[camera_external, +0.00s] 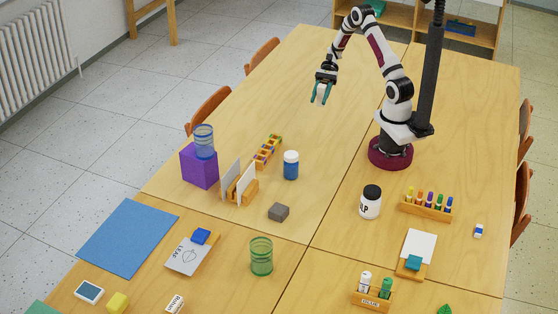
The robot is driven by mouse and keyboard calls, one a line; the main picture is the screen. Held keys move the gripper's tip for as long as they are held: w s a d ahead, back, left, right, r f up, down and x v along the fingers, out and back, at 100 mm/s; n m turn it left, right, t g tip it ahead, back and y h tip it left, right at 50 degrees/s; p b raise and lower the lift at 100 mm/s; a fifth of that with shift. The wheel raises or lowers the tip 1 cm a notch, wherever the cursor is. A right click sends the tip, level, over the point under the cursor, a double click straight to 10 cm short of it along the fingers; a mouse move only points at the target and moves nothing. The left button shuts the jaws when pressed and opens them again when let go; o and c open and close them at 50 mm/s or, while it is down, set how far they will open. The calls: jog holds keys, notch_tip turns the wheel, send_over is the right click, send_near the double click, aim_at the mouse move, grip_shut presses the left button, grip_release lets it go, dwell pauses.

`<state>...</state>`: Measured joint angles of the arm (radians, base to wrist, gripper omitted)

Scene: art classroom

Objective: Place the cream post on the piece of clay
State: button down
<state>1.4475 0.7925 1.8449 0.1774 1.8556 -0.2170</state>
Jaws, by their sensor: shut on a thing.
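My gripper (321,97) hangs above the bare far part of the table, pointing down, its teal fingers shut on a small pale thing. This looks like the cream post (321,91), mostly hidden by the fingers; its outline is too small to make out. A dark grey block (278,212), which looks like the piece of clay, lies on the table near the middle, well below and left of my gripper in the picture. Nothing is on top of it.
Near the grey block stand a blue jar (291,165), a card holder (241,186) and a black-lidded jar (370,202). A purple cube (199,166) bears a blue clear cup (204,141). A green clear cup (261,256) stands nearer. The far table is clear.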

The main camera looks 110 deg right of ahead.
jog(key=w+a+r, duration=0.1)
jog(key=w+a, duration=0.3)
jog(key=w, duration=0.4)
jog(key=w+a, duration=0.3)
jog(key=w, duration=0.5)
send_over(279, 212)
jog(key=w, duration=0.1)
jog(key=shift+m+t+h, duration=0.3)
jog(key=shift+m+h, duration=0.1)
jog(key=f, duration=0.4)
jog(key=shift+w+a+f, duration=0.1)
jog(key=shift+w+a, duration=0.05)
jog(key=shift+w, duration=0.05)
notch_tip(279, 212, down, 4)
jog(key=shift+a+f, duration=0.1)
jog(key=shift+a, duration=0.05)
jog(key=shift+f, duration=0.15)
jog(key=shift+c, duration=2.4)
grip_release()
